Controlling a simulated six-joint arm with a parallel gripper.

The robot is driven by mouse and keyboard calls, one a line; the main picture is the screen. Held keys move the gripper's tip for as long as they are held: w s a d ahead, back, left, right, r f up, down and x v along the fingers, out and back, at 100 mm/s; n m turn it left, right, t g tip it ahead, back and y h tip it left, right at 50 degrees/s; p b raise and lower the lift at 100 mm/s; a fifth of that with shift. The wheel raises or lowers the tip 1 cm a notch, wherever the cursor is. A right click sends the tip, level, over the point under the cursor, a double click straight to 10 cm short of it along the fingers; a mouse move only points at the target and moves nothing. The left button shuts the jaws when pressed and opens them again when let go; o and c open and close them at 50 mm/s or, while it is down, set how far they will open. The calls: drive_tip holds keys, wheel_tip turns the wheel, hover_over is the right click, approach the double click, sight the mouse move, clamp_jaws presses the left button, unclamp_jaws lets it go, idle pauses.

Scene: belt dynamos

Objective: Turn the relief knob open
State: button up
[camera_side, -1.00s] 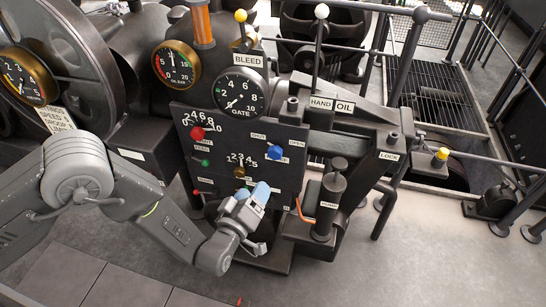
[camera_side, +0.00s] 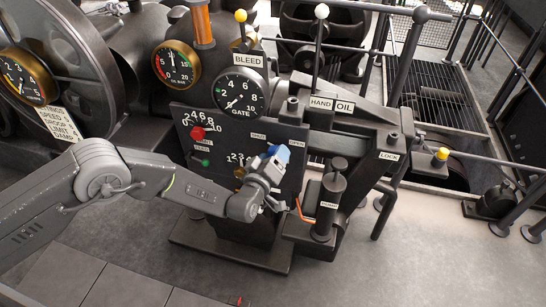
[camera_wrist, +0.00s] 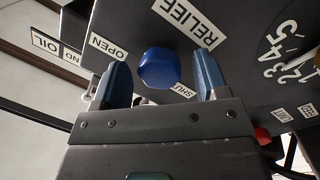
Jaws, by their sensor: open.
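The blue, faceted relief knob (camera_wrist: 158,67) is on the dark panel between the labels OPEN (camera_wrist: 107,47) and SHUT, with RELIEF (camera_wrist: 188,22) beside it. My gripper (camera_wrist: 158,80) is open, with one blue finger on each side of the knob and a gap to both. I cannot tell how deep the fingertips reach around it. In the side view my gripper (camera_side: 279,159) is at the right part of the panel. It largely covers the knob (camera_side: 271,150) there.
A red knob (camera_side: 197,133) and a green knob (camera_side: 203,162) are on the panel's left. A numbered dial (camera_wrist: 290,55) is beside the relief knob. A black pump (camera_side: 328,205) stands right of my gripper.

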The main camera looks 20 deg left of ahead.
drive_tip(key=c, duration=0.9)
drive_tip(key=shift+m, duration=0.4)
drive_tip(key=shift+r+m+g+y, duration=0.15)
drive_tip(key=shift+m+y, duration=0.4)
drive_tip(key=shift+m, duration=2.9)
drive_tip(key=shift+m+g+y, duration=0.2)
drive_tip(key=shift+m+y, duration=0.4)
drive_tip(key=shift+m, duration=2.9)
drive_tip(key=shift+r+m+g+y, duration=0.15)
drive_tip(key=shift+m+y, duration=0.4)
drive_tip(key=shift+m, duration=2.9)
drive_tip(key=shift+f, duration=0.15)
